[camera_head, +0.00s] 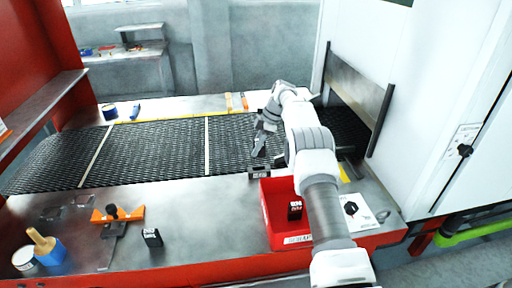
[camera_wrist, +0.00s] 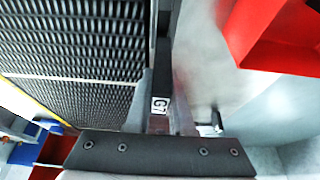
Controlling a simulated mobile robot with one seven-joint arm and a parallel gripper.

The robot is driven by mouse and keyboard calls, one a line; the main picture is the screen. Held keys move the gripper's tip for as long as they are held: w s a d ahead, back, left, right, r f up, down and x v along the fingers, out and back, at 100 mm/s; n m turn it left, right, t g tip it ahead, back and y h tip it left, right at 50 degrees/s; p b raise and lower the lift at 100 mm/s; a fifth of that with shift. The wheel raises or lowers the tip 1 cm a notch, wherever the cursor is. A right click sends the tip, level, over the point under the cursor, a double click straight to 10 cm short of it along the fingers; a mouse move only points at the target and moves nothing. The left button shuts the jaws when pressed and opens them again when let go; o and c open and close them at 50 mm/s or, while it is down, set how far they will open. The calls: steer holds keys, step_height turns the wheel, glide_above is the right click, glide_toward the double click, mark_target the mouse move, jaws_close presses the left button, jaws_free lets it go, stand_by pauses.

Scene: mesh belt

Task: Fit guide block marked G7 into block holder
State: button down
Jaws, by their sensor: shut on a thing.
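My gripper (camera_head: 258,150) hangs over the near edge of the mesh belt, left of my forearm. It is shut on a dark, narrow guide block (camera_wrist: 160,75) with a white G7 label, seen between the fingers in the wrist view. In the head view the held block is too small to make out clearly. A small grey fitting with a pale label (camera_head: 260,173) sits at the belt's near edge, just below the gripper; it may be the block holder, but I cannot tell for sure. I cannot tell whether the held block touches it.
A red bin (camera_head: 270,222) holding a black marked block (camera_head: 295,209) stands beside my arm; it shows in the wrist view (camera_wrist: 255,45). Another black block (camera_head: 152,237), an orange tool (camera_head: 128,213) and a blue container (camera_head: 52,252) stand left. The bench between is clear.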

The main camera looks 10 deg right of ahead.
mark_target(257, 157)
steer(key=shift+f+b, duration=1.35)
steer(key=shift+f, duration=1)
steer(key=shift+f+b, duration=1.3)
steer(key=c, duration=0.7)
jaws_free()
steer(key=shift+f, duration=0.1)
steer(key=shift+s, duration=0.1)
steer(key=p+v, duration=0.6)
steer(key=v, duration=0.6)
steer(key=shift+r, duration=0.25)
